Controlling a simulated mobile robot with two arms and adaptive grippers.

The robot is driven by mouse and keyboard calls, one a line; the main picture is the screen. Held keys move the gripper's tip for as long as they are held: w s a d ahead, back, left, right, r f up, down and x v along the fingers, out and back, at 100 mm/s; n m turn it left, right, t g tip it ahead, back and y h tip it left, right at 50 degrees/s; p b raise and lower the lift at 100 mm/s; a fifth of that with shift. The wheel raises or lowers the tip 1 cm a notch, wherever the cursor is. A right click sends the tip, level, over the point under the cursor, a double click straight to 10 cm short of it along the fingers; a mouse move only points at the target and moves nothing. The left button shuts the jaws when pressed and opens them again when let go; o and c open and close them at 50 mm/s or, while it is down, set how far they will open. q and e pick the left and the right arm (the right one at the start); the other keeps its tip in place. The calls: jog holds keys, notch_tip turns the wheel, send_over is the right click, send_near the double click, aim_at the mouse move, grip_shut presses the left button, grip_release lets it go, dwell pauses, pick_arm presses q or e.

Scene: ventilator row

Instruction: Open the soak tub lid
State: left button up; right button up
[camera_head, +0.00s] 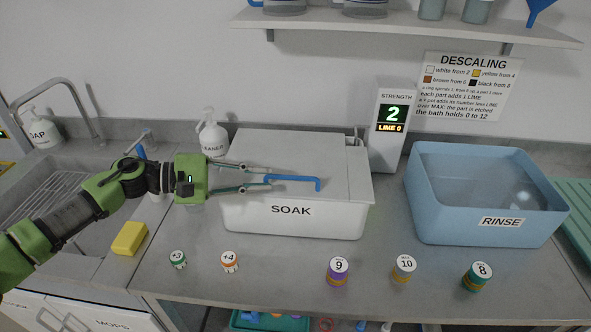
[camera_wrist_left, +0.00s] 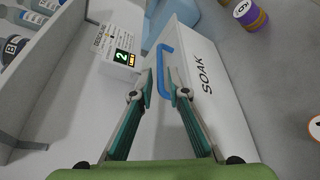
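The white soak tub (camera_head: 291,220) stands mid-counter, labelled SOAK, with its flat pale lid (camera_head: 290,150) lying over the top. A blue bar handle (camera_head: 300,179) sits on the lid near its front edge; the handle also shows in the left wrist view (camera_wrist_left: 165,70). My left gripper (camera_head: 257,178) reaches in from the left above the lid, its fingers apart and pointing at the handle's left end. In the left wrist view the open fingertips (camera_wrist_left: 161,92) lie on either side of the handle's near end; contact cannot be told. My right gripper is not in view.
The blue rinse tub (camera_head: 440,215) stands to the right. A strength display (camera_head: 390,125) reading 2 stands behind the soak tub. Several numbered jars, including a purple one (camera_head: 338,270), line the front counter. A yellow sponge (camera_head: 129,238) and sink lie left.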

aim_at(290, 178)
pick_arm(q)
jog(key=p+x, duration=0.1)
jog(key=x, duration=0.3)
jog(key=shift+w+r, duration=0.15)
jog(key=p+x, duration=0.2)
jog(key=x, duration=0.1)
jog(key=shift+w+d, duration=0.15)
jog(key=shift+d, duration=0.15)
jog(key=shift+w+d+f, duration=0.1)
jog(key=shift+d+f, duration=0.15)
jog(key=shift+f, duration=0.1)
jog(key=shift+d+f, duration=0.1)
jog(key=shift+d, duration=0.05)
grip_shut()
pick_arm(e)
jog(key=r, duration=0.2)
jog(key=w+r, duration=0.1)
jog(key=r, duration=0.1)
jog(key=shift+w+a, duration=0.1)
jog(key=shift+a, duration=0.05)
